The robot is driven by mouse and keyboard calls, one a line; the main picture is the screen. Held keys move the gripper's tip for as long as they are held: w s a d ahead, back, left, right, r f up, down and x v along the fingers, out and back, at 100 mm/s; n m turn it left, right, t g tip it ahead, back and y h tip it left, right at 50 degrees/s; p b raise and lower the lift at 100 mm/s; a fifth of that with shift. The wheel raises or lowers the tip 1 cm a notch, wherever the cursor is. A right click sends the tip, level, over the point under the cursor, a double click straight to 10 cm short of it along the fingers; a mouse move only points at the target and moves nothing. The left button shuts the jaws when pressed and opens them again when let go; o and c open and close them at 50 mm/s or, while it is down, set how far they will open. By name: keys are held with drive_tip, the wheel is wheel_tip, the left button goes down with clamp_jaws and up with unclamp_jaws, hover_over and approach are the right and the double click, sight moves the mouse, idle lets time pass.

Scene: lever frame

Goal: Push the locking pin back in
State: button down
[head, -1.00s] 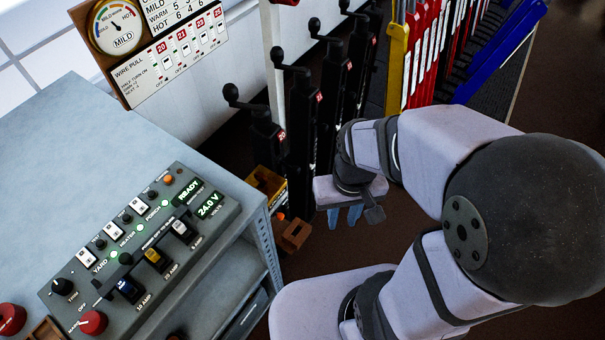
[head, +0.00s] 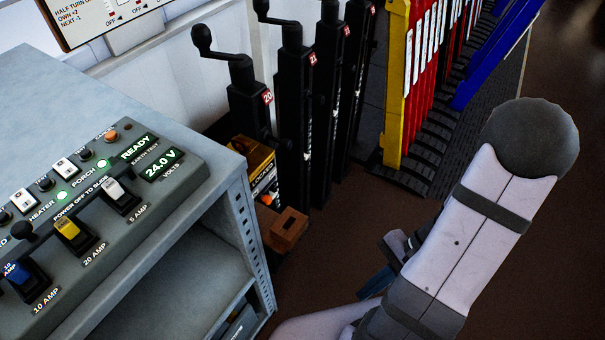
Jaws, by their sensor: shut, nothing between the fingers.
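I cannot make out the locking pin in the head view. The lever frame's levers stand at the top right: a yellow one (head: 397,85), several red ones (head: 424,75) and blue ones (head: 490,62). My gripper (head: 376,284) is low in the picture, right of the grey cabinet. Its bluish fingers are shut and empty, and partly hidden behind my arm. It is apart from the levers and the black posts.
Black crank posts (head: 295,110) stand in a row left of the levers. A yellow box (head: 256,165) and a brown block (head: 289,229) sit beside the grey cabinet (head: 236,215). A control panel (head: 150,195) lies on top. Brown floor (head: 335,240) is clear between.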

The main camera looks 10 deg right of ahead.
drive_tip(key=w+a+f+m+t+y, duration=0.2)
drive_tip(key=w+m, duration=0.1)
drive_tip(key=m+t+y, duration=0.4)
drive_tip(key=m+t, duration=0.6)
drive_tip(key=t, duration=0.2)
approach(290, 147)
drive_tip(key=x, duration=0.6)
drive_tip(key=shift+w+a+f, duration=0.1)
drive_tip(key=shift+w+a, duration=0.05)
